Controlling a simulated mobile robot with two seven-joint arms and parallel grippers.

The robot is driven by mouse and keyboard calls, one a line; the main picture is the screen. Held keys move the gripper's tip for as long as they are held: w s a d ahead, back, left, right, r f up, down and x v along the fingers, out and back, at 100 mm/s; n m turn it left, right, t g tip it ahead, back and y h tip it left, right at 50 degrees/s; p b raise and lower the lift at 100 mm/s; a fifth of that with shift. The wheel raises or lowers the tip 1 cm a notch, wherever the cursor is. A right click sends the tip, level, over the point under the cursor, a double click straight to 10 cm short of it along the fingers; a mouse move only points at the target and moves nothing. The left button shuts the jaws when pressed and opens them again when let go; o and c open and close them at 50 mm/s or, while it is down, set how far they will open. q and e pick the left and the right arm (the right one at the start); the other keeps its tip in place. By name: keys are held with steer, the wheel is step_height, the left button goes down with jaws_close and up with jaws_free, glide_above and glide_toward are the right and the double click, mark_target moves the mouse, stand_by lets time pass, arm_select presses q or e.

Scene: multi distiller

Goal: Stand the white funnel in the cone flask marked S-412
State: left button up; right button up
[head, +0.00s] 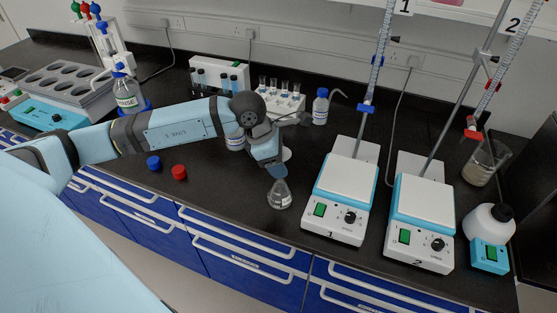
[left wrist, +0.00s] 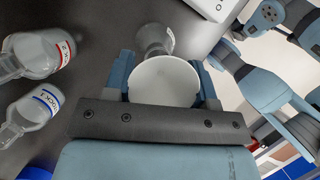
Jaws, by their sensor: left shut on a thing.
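The white funnel (left wrist: 163,82) is between the fingers of my left gripper in the left wrist view, its wide round mouth facing the camera. My left gripper (head: 278,171) is shut on it. A clear cone flask (head: 279,195) stands upright on the bench just below the fingertips. It also shows in the left wrist view (left wrist: 154,38), partly behind the funnel. Its label is too small to read. I cannot tell whether the funnel's stem is inside the flask neck. My right gripper is not in view.
Stirrer plate 1 (head: 336,222) stands right of the flask, with plate 2 (head: 419,240) beyond it. Bottles marked in red (left wrist: 37,54) and blue (left wrist: 33,112) stand close to the gripper. Blue (head: 154,163) and red (head: 179,172) caps lie to the left. The bench edge is near the flask.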

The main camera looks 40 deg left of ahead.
arm_select(q)
steer(key=shift+f+b, duration=1.5)
steer(key=shift+f, duration=0.25)
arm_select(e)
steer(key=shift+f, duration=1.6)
arm_select(q)
steer(key=o, duration=1)
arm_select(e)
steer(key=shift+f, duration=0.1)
arm_select(q)
steer(key=shift+s+a+r, duration=0.1)
steer(key=shift+a+r, duration=0.1)
steer(key=shift+r, duration=0.3)
steer(key=v, duration=1.3)
steer(key=shift+d, duration=0.15)
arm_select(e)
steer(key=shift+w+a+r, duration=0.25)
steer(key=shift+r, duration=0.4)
arm_select(q)
steer(key=shift+f, duration=0.1)
